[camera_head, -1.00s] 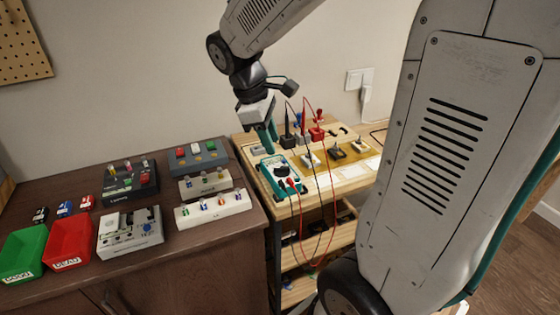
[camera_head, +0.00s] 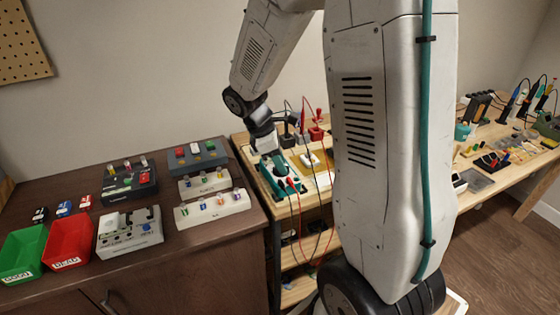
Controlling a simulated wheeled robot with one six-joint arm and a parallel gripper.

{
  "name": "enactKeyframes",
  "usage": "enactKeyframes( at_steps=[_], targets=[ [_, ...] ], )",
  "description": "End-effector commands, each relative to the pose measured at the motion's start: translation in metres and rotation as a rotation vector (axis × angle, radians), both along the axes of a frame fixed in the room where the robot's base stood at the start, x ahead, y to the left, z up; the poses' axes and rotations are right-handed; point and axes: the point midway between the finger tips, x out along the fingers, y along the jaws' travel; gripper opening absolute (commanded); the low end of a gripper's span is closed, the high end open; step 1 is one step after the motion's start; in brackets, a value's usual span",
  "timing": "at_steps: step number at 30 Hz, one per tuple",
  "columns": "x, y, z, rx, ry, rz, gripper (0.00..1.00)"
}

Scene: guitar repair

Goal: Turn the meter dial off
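The teal multimeter (camera_head: 289,186) lies on the light wood cart top, with red and black leads running from it. My gripper (camera_head: 274,160) is pointed down over the upper part of the meter, close to it. Its fingers show as teal shapes against the teal meter, so their gap cannot be made out. The meter's dial is hidden or too small to read from here, and I cannot tell whether the gripper touches it.
A red bin (camera_head: 68,243) and a green bin (camera_head: 22,254) stand on the dark cabinet at left, with several small component boxes. Probe holders stand behind the meter. My arm covers the cart's right part. A workbench (camera_head: 500,165) with tools is at right.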

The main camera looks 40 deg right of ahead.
Motion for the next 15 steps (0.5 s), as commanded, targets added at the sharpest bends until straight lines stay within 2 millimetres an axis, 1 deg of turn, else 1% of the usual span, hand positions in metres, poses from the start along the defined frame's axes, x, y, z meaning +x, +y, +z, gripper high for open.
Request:
enactKeyframes(
  at_steps=[7, 10, 11, 15],
  targets=[
    [-0.0003, -0.0003, -0.0009, 0.0, 0.0, -0.001, 0.33],
    [-0.0004, -0.0002, -0.0008, 0.0, 0.0, -0.001, 0.05],
    [-0.0004, -0.0002, -0.0008, 0.0, 0.0, -0.001, 0.0],
    [-0.0003, -0.0002, -0.0007, 0.0, 0.0, -0.001, 0.0]
  ],
)
